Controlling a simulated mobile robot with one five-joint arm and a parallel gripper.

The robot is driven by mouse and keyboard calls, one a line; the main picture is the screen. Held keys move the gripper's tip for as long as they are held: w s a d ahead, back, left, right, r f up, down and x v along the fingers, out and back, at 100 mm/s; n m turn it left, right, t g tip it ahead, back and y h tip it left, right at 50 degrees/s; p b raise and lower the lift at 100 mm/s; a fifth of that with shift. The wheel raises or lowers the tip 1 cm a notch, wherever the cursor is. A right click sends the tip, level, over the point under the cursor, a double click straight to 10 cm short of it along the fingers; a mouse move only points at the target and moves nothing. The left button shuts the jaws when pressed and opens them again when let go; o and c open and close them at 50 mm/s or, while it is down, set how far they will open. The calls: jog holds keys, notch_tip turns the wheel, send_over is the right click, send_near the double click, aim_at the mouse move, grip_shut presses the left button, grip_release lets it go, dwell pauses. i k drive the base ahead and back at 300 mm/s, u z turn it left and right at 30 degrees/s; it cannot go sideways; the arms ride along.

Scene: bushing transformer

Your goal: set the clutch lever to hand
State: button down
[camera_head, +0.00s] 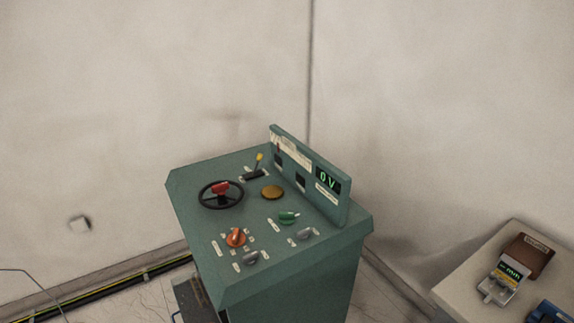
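The clutch lever (259,161) has a yellow knob on a dark slotted base, at the back of the green control desk (190,180). It leans a little; its labels are too small to read, so I cannot tell its setting. In front of it is a black handwheel (206,204) with a red hub. My gripper is not in view.
The desk top also carries an amber round button (272,192), a green knob (289,217), an orange knob (236,237) and grey knobs. An upright panel (335,202) shows 0 V. A side table (462,272) with a handheld meter (504,284) stands at right. A yellow-black cable (120,288) runs along the wall.

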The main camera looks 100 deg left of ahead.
aim_at(259, 157)
jog(key=u, duration=2.25)
jog(key=k, duration=0.1)
jog(key=z, duration=4.4)
jog(key=k, duration=1)
jog(key=z, duration=5.75)
